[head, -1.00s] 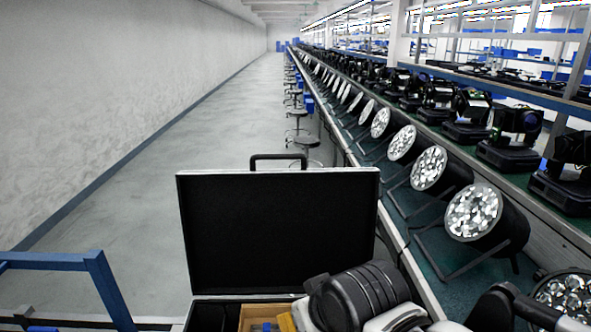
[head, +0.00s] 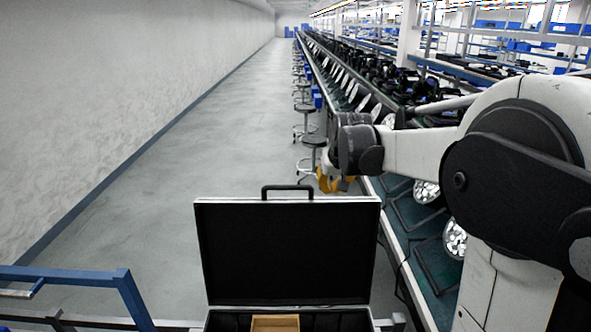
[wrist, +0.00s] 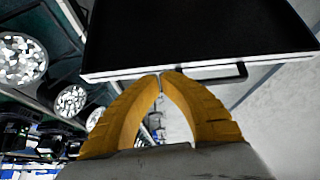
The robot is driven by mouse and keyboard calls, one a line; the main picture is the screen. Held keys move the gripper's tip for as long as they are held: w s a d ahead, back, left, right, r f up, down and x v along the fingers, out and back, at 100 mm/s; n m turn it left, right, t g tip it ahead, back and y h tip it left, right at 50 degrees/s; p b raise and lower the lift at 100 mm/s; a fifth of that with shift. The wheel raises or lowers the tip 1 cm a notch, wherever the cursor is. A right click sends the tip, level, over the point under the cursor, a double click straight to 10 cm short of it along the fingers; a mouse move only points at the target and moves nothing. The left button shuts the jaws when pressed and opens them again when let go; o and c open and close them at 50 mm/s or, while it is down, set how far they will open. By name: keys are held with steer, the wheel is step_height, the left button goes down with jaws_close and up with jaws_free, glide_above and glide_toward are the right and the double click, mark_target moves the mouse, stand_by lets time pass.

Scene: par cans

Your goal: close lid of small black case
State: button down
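The small black case stands open at the bottom of the head view, its black lid (head: 290,252) with silver edges upright and a handle (head: 287,190) on the lid's top edge. The case's lower part (head: 345,319) is cut off by the frame. My gripper (head: 334,186) has yellow fingers and hangs just above and apparently beyond the lid's top edge, right of the handle. In the wrist view the fingertips (wrist: 161,74) meet at the silver lid edge, with nothing between them. The lid (wrist: 190,35) and handle (wrist: 222,72) show there too. Contact is unclear.
A wooden box (head: 275,322) sits inside the case. A long bench with par cans (head: 426,191) runs along the right. A blue frame (head: 70,273) stands at lower left. Stools (head: 312,143) line the bench. The floor (head: 190,190) at left is clear.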

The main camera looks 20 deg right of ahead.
steer(key=w+d+f+m+p, duration=0.1)
steer(key=w+d+p, duration=0.5)
steer(key=d, duration=0.6)
steer(key=b+x, duration=0.1)
steer(key=x, duration=1)
steer(key=s, duration=0.2)
steer(key=s+a+r, duration=0.1)
steer(key=shift+s+a+g, duration=0.1)
steer(key=shift+s+g, duration=0.1)
steer(key=shift+g, duration=0.1)
steer(key=shift+s, duration=0.15)
